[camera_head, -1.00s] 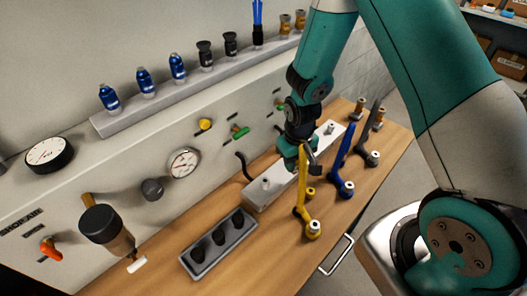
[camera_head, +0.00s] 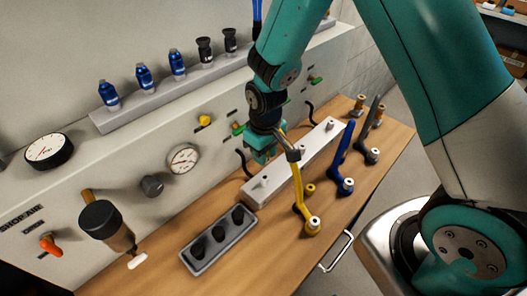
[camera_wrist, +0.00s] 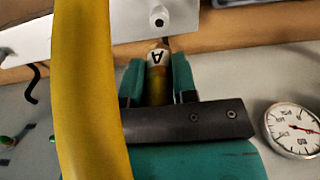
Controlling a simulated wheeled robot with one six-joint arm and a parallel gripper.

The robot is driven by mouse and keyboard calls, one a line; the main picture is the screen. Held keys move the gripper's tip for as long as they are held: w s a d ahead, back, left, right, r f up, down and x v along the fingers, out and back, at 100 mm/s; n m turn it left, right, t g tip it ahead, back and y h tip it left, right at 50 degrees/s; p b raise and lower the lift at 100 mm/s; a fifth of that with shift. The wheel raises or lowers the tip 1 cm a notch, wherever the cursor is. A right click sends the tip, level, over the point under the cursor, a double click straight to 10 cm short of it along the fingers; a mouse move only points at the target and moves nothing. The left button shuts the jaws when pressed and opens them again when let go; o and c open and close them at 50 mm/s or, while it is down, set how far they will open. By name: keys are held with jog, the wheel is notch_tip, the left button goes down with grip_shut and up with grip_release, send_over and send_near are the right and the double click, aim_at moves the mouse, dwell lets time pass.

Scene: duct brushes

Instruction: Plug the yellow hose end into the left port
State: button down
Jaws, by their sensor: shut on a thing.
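The yellow hose (camera_head: 298,190) rises from its base fitting on the bench to my gripper (camera_head: 262,155). In the wrist view, my gripper (camera_wrist: 158,78) is shut on the yellow hose end (camera_wrist: 157,78), a yellow piece with a pale band marked "A". The hose (camera_wrist: 85,90) crosses the left of that view. The white port block (camera_head: 312,150) lies on the bench below. Its left port (camera_head: 264,182) is a short stub just below my gripper; a port with a dark hole (camera_wrist: 159,20) shows beyond the hose end. They look apart; the exact gap cannot be told.
A blue hose (camera_head: 344,150) and a dark grey hose (camera_head: 373,120) stand to the right. A dark tray (camera_head: 219,240) lies front left of the block. The wall panel behind carries gauges (camera_head: 183,158), valves and a bottle shelf (camera_head: 150,110).

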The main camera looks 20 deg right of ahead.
jog(key=shift+f+b, duration=1.8)
jog(key=shift+f, duration=0.7)
jog(key=shift+f, duration=0.5)
dwell(0.3)
jog(key=c, duration=0.8)
grip_release()
jog(key=r+b, duration=0.1)
jog(key=r, duration=1)
jog(key=r+b, duration=0.1)
jog(key=r, duration=0.5)
jog(key=shift+s+r+b, duration=0.25)
jog(key=shift+b, duration=0.05)
jog(key=s+a+r+y, duration=0.1)
jog(key=s+r, duration=0.1)
jog(key=s, duration=0.4)
jog(key=s+a+r+n+y, duration=0.1)
jog(key=s+a+r, duration=0.1)
jog(key=s, duration=0.5)
jog(key=s+a+r+n+y, duration=0.1)
jog(key=s+r+y, duration=0.1)
jog(key=s, duration=0.4)
jog(key=shift+s+a, duration=0.4)
